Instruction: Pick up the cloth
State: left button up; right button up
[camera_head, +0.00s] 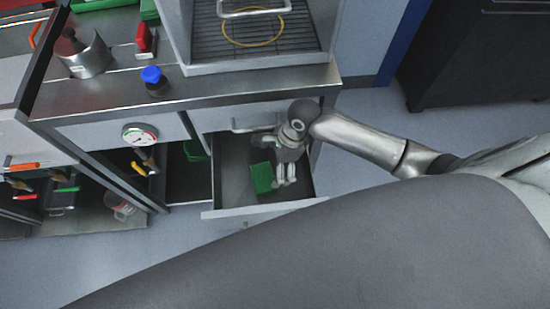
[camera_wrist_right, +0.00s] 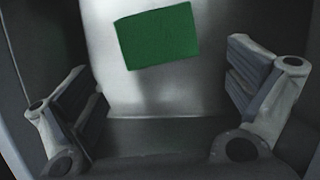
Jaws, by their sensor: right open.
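The cloth (camera_head: 262,178) is a flat green rectangle lying on the bottom of an open drawer (camera_head: 255,209) under the metal bench. In the right wrist view the cloth (camera_wrist_right: 158,36) lies beyond the fingertips, near the top middle. My right gripper (camera_head: 286,181) reaches down into the drawer, just right of the cloth in the head view. Its two fingers (camera_wrist_right: 167,95) are wide apart with nothing between them. I cannot tell how high they are above the drawer bottom. My left gripper does not show.
The drawer's walls and front panel surround the right gripper closely. The bench top (camera_head: 190,91) overhangs behind it and carries a blue-capped bottle (camera_head: 154,82) and a metal canister (camera_head: 83,54). A round gauge (camera_head: 140,134) is on the bench front. Hand tools hang at left.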

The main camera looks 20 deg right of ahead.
aim_at(264, 177)
jog(key=x, duration=0.3)
jog(key=a+x, duration=0.1)
jog(key=x, duration=0.2)
jog(key=shift+b, duration=0.4)
jog(key=shift+a+f, duration=0.1)
jog(key=shift+f, duration=0.25)
jog(key=shift+c, duration=1)
jog(key=c, duration=0.5)
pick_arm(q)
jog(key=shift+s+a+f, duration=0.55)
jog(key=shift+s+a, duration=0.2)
pick_arm(e)
jog(key=shift+c, duration=0.2)
